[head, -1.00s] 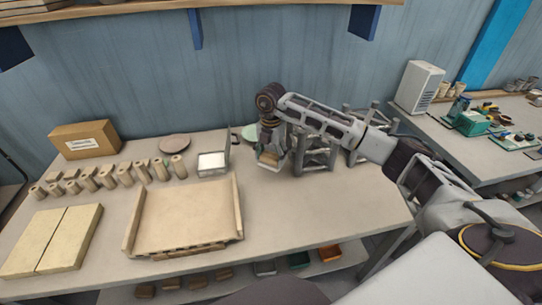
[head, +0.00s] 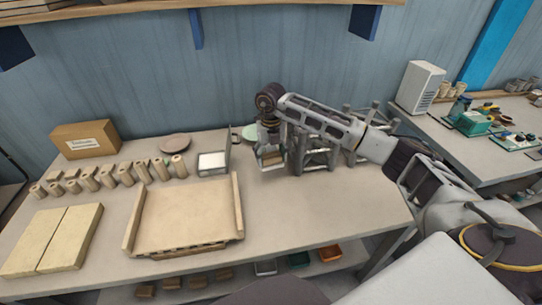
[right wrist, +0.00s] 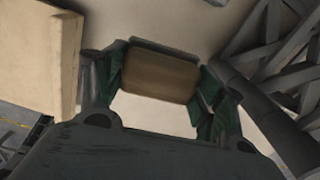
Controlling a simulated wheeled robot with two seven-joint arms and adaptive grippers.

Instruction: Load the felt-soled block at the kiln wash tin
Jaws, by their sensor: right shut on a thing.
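A brown block (right wrist: 163,76) sits between the green-padded fingers of my right gripper (right wrist: 160,84) in the right wrist view. In the head view my right gripper (head: 271,158) points down, low over the table at the back, shut on the block. I cannot tell whether the block touches the table, and its sole is hidden. A shallow square tin (head: 212,163) with a white surface inside and its lid standing up is just left of the gripper; it looks like the kiln wash tin. My left gripper is not in view.
Grey metal racks (head: 318,150) stand close right of the gripper. A cream tray with raised side walls (head: 239,205) lies in front of the tin. Several clay cylinders (head: 122,174), two pale slabs (head: 28,240) and a cardboard box (head: 85,138) are at left. The table's front right is clear.

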